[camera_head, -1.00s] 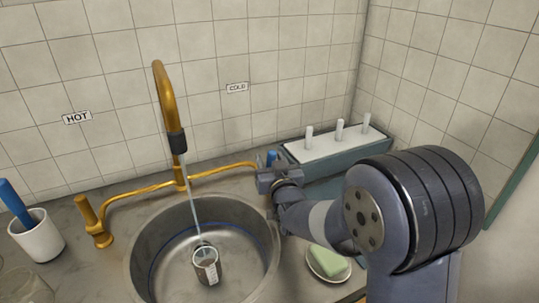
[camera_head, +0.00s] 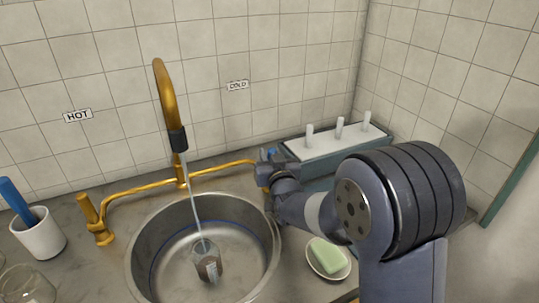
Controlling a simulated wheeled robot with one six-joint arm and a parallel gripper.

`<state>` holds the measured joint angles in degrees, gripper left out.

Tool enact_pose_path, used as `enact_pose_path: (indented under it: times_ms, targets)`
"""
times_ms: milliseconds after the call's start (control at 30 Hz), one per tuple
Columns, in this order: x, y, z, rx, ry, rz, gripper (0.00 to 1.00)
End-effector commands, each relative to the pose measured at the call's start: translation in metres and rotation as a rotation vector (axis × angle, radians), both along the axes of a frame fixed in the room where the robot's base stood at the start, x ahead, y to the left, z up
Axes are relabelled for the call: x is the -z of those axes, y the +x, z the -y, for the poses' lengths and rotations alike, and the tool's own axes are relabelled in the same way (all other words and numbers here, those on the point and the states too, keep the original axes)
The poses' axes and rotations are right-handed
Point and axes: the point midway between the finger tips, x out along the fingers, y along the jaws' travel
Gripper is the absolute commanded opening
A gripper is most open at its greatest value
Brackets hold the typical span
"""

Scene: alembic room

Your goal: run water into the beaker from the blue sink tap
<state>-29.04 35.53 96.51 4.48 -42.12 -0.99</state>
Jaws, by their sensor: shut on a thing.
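The brass tap (camera_head: 163,95) rises behind the sink, and a thin stream of water (camera_head: 194,200) runs from its dark nozzle. The stream comes down at the mouth of the clear beaker (camera_head: 209,267), which stands on the sink floor. The beaker's lower part looks darker; its exact water level is hard to read. My gripper (camera_head: 268,158) is at the right end of the brass pipe, below the COLD label (camera_head: 237,85). It is shut on the blue tap handle (camera_head: 271,152), of which only a small part shows between the jaws.
The round steel sink (camera_head: 138,270) is left of my arm. A brass handle (camera_head: 88,210) stands below the HOT label (camera_head: 78,116). A white cup (camera_head: 40,238) is at left, a soap dish (camera_head: 328,272) at right, and a pegged rack (camera_head: 335,150) behind my arm.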

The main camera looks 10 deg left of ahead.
Motion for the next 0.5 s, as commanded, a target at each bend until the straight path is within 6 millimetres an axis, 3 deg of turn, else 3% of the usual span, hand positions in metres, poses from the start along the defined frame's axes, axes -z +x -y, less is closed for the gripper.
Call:
enact_pose_path:
  times_ms: [500]
  targets:
    - [-0.0027,0.0024,-0.0017,0.001,-0.022,-0.028,0.00]
